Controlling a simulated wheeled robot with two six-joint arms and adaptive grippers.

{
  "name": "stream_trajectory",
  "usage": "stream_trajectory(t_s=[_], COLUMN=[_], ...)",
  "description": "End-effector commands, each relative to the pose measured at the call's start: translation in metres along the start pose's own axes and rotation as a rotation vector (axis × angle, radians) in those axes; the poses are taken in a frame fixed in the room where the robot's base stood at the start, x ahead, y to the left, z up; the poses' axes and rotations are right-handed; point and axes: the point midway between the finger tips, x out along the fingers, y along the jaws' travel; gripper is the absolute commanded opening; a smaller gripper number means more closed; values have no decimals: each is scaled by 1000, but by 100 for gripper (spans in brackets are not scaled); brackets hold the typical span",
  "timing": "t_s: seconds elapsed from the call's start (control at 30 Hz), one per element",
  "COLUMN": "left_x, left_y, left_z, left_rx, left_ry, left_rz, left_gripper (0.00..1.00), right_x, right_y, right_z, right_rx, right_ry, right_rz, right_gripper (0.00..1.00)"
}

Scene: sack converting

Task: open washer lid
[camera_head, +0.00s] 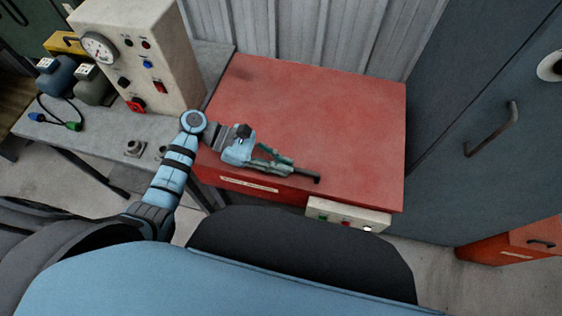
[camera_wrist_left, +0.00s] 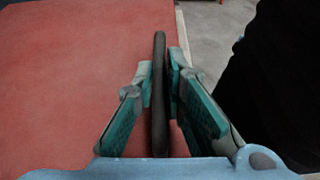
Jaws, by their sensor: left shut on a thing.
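The washer is a red box with a broad flat red lid (camera_head: 325,110) on top, in the middle of the head view. The lid looks down, lying flat on the box. My left gripper (camera_head: 285,165) is over the lid's front edge. In the left wrist view its two teal-padded fingers (camera_wrist_left: 160,85) are closed on a thin dark bar, the lid handle (camera_wrist_left: 160,45). The handle's end (camera_head: 316,179) sticks out past the fingertips in the head view. The rest of the handle is hidden by the gripper. My right gripper is not in view.
A white button panel (camera_head: 347,215) sits at the washer's front right. A beige gauge box (camera_head: 150,60) stands on the grey bench (camera_head: 105,138) at left. A dark cabinet (camera_head: 480,130) stands at right, and a corrugated wall (camera_head: 300,35) rises behind the washer.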

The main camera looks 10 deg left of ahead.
Motion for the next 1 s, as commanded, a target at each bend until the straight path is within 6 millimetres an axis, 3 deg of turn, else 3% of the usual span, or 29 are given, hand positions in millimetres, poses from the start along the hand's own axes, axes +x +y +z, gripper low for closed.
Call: stream_trajectory(t_s=[0.17,0.47,0.7,1.0], left_x=[-12,-44,-66,-83], left_y=[6,34,70,104], left_z=[29,105,160,199], left_rx=[10,15,13,6], left_ry=[0,0,-1,1], left_rz=[5,7,9,9], left_gripper=[0,0,0,0], right_x=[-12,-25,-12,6], right_y=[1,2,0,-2], right_z=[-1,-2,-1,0], right_rx=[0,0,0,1], right_ry=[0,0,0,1], right_rz=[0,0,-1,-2], right_gripper=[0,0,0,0])
